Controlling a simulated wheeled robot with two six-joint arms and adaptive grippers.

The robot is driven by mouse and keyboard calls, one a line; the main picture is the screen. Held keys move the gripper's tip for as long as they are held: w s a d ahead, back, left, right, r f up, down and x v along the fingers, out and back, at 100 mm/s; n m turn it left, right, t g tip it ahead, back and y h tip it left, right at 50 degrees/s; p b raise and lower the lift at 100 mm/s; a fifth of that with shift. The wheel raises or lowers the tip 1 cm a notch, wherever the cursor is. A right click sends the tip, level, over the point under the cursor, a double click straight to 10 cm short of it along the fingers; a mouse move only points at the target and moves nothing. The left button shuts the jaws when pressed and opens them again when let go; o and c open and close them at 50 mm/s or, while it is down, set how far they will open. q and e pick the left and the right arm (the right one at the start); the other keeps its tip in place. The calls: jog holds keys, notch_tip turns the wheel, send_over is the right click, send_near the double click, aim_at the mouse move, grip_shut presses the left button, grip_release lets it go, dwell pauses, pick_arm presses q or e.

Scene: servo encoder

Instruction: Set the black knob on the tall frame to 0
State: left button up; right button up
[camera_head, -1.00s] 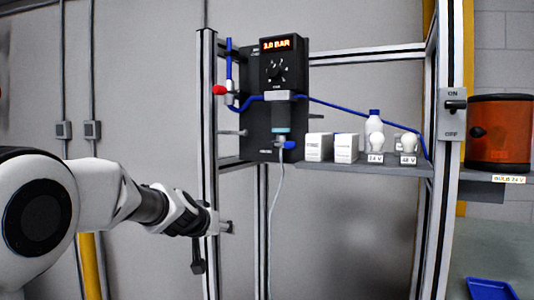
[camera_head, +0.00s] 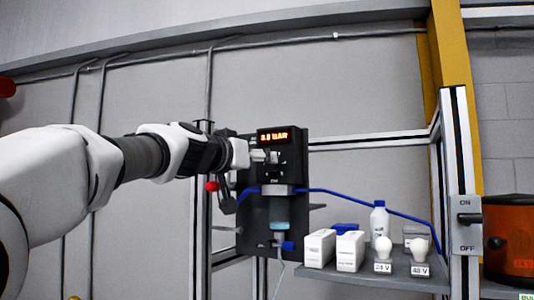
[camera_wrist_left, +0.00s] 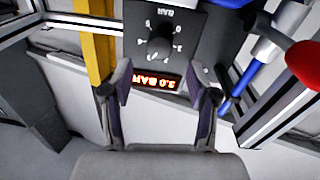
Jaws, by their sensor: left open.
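The black knob (camera_wrist_left: 159,48) sits on a black regulator panel (camera_head: 295,207) on the tall frame. White marks ring it in the left wrist view, where the panel appears upside down. The lit orange display (camera_wrist_left: 157,80) reads about 3.0 BAR; it also shows above the gripper in the head view (camera_head: 274,136). My left gripper (camera_head: 269,156) is in front of the panel at knob height and mostly hides the knob there. In the wrist view the fingers of my left gripper (camera_wrist_left: 161,84) are apart and empty, with the knob beyond their tips. My right gripper is not in view.
A shelf (camera_head: 345,277) right of the panel carries white boxes (camera_head: 335,249), a bottle (camera_head: 379,220) and bulbs. A red valve handle (camera_wrist_left: 305,60) and blue hose are close beside the panel. An ON/OFF switch (camera_head: 467,217) is on the right post.

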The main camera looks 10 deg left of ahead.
aim_at(270, 165)
pick_arm(q)
jog(key=x, duration=0.1)
jog(key=p+x, duration=0.1)
jog(key=x, duration=0.3)
jog(key=shift+w+d+f+p, duration=0.2)
jog(key=shift+f+p, duration=0.1)
jog(key=shift+p, duration=0.1)
jog(key=shift+s+a+r, duration=0.1)
jog(key=shift+s+a, duration=0.05)
jog(key=shift+s, duration=0.15)
jog(key=shift+c, duration=0.7)
jog(key=shift+s+a+r, duration=0.1)
jog(key=shift+s+a, duration=0.05)
jog(key=shift+s, duration=0.1)
grip_shut()
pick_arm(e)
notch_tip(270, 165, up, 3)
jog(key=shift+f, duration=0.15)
